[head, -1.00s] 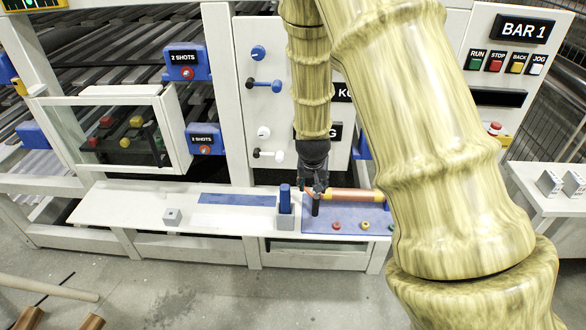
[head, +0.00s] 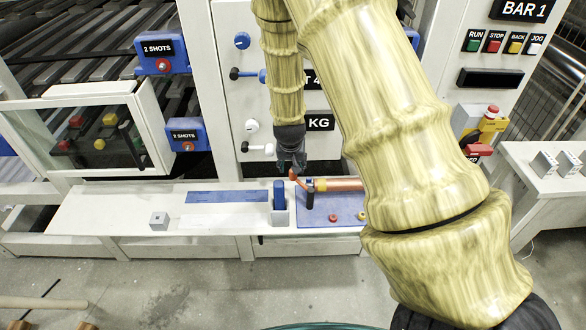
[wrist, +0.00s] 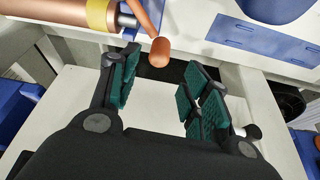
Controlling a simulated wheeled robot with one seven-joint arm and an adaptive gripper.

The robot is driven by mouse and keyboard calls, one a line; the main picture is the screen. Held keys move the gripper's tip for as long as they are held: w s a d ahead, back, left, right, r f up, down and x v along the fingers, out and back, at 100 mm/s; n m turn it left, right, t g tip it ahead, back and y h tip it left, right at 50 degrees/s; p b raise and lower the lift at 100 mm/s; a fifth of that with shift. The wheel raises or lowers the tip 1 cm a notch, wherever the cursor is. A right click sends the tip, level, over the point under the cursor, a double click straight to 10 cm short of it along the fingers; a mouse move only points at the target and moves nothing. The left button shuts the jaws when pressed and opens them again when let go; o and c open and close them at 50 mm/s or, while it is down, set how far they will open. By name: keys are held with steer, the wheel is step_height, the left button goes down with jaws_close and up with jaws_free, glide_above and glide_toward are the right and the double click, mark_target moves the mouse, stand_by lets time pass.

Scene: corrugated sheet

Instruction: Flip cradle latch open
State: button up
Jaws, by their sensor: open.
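The cradle latch appears to be an orange-red lever (head: 299,180) at the left end of a copper-coloured cylinder (head: 338,184), tilted up in the head view. In the wrist view the lever's rounded copper end (wrist: 160,53) lies just beyond and between my fingertips, with no contact that I can make out. The cylinder (wrist: 70,10), with a yellow band and a metal end pin, is at upper left there. My gripper (wrist: 160,78) is open and empty, its teal pads apart. In the head view my gripper (head: 292,165) hangs just above and left of the lever.
A black post (head: 310,200) stands close by. A panel with knobs (head: 241,41) rises behind.

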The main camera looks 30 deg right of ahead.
steer(key=shift+p+x, duration=0.45)
steer(key=shift+x, duration=2.15)
steer(key=shift+d, duration=0.1)
jaws_close()
